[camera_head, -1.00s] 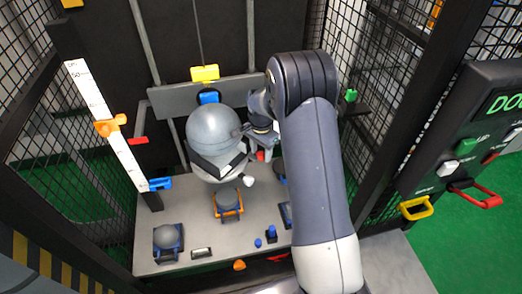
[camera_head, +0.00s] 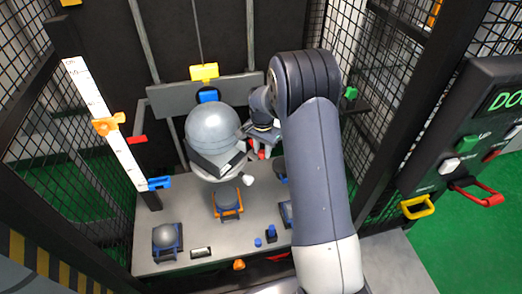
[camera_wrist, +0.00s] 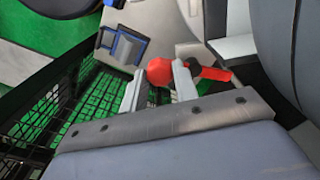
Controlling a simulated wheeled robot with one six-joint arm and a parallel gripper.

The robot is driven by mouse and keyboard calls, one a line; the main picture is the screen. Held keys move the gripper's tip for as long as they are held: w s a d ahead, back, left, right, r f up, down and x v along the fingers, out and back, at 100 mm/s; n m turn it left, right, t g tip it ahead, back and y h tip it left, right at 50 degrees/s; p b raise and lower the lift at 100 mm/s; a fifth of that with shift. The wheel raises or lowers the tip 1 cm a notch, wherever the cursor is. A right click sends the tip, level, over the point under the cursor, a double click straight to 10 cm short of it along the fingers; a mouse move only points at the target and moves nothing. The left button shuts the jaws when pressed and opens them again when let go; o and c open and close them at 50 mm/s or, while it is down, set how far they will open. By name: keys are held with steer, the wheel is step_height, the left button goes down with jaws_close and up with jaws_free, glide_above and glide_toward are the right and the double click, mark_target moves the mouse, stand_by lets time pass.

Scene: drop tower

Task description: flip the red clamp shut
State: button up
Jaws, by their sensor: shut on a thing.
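The red clamp shows in the wrist view as a round red knob (camera_wrist: 160,72) between my fingertips and a red bar (camera_wrist: 212,73) to the right, behind the right finger. My gripper (camera_wrist: 159,80) is shut on the knob, one pale finger on each side. In the head view the red clamp (camera_head: 262,155) is a small red spot right of the large grey ball, just below my gripper (camera_head: 263,143). My arm and wrist hide part of that area, and the clamp's hinge is not clear.
The large grey ball (camera_head: 213,125) sits by a dark block close left of my gripper. A grey bench (camera_head: 190,263) below carries smaller balls in holders. Mesh walls stand on both sides. A control panel (camera_head: 470,150) with coloured handles is at the right.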

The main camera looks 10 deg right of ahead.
steer(key=n, duration=0.1)
steer(key=d+n+b, duration=0.1)
steer(key=n, duration=0.1)
steer(key=shift+w+d+f, duration=0.1)
steer(key=shift+w+d, duration=0.05)
steer(key=shift+w, duration=0.15)
steer(key=shift+w+d+n+b, duration=0.3)
steer(key=shift+w+n, duration=0.15)
steer(key=shift+n, duration=1.1)
steer(key=shift+w+d+n+b, duration=0.3)
steer(key=shift+w+n, duration=0.2)
steer(key=shift+n, duration=1)
steer(key=shift+w+d+n+b, duration=0.25)
steer(key=shift+w+d+n, duration=0.15)
steer(key=shift+n, duration=1.15)
steer(key=shift+w, duration=0.1)
steer(key=o, duration=1)
steer(key=shift+c, duration=0.2)
steer(key=shift+r, duration=0.2)
